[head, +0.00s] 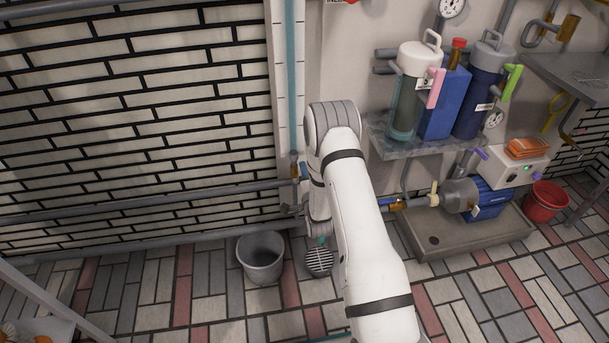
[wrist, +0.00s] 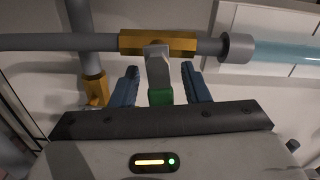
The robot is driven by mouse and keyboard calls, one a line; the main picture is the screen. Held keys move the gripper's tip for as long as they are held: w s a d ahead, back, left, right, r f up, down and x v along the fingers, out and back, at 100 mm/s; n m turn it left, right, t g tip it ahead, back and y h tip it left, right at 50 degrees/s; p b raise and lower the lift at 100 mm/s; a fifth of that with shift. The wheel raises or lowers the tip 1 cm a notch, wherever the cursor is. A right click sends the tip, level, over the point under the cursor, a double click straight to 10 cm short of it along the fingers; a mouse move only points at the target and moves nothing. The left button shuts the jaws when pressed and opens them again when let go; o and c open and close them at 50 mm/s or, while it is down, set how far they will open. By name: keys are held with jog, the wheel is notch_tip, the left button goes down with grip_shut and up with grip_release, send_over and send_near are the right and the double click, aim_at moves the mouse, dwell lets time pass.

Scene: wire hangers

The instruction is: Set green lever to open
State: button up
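The green lever (wrist: 159,96) has a grey metal arm and a green grip. In the wrist view it stands out from a brass valve body (wrist: 158,41), across the line of the pipe. My gripper (wrist: 160,80) has two blue fingers, one on each side of the lever, with a visible gap to each; it is open and holds nothing. In the head view, the brass valve (head: 295,167) is on the vertical line at the wall corner, left of my arm. My arm hides the lever there.
A clear teal tube (head: 291,70) runs up from the valve. Grey pipes (head: 150,201) run along the brick wall. A grey bucket (head: 261,258) stands below on the tiled floor. A shelf with canisters (head: 408,90) and a blue pump (head: 485,199) are at the right.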

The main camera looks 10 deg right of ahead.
jog(key=s+p, duration=0.2)
jog(key=s, duration=0.6)
jog(key=shift+w, duration=0.1)
